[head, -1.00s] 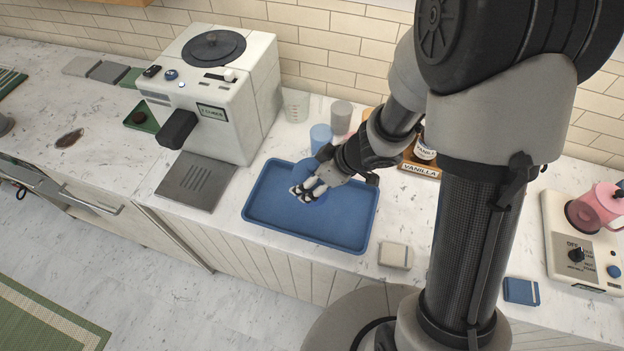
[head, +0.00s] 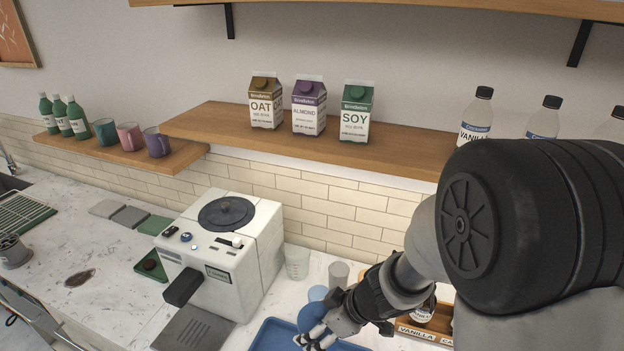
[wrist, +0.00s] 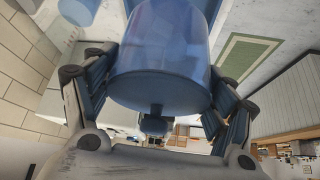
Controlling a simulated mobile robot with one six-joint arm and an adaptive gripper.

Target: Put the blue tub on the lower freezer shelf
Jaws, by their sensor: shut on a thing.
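My gripper (head: 318,338) is low over the blue tray (head: 270,336) at the bottom of the head view. It is shut on the blue tub (head: 311,317), which is partly hidden by the fingers and my arm there. In the wrist view the tub (wrist: 160,62) fills the upper middle, smooth and rounded, with a finger on each side. I cannot tell whether it touches the tray. No freezer shelf can be made out in these views.
A white coffee machine (head: 225,255) stands left of the tray. A clear cup (head: 297,262), a grey cup (head: 339,274) and a blue cup (head: 318,293) stand behind it. A wooden shelf (head: 220,122) with cartons hangs above. The counter at left has free room.

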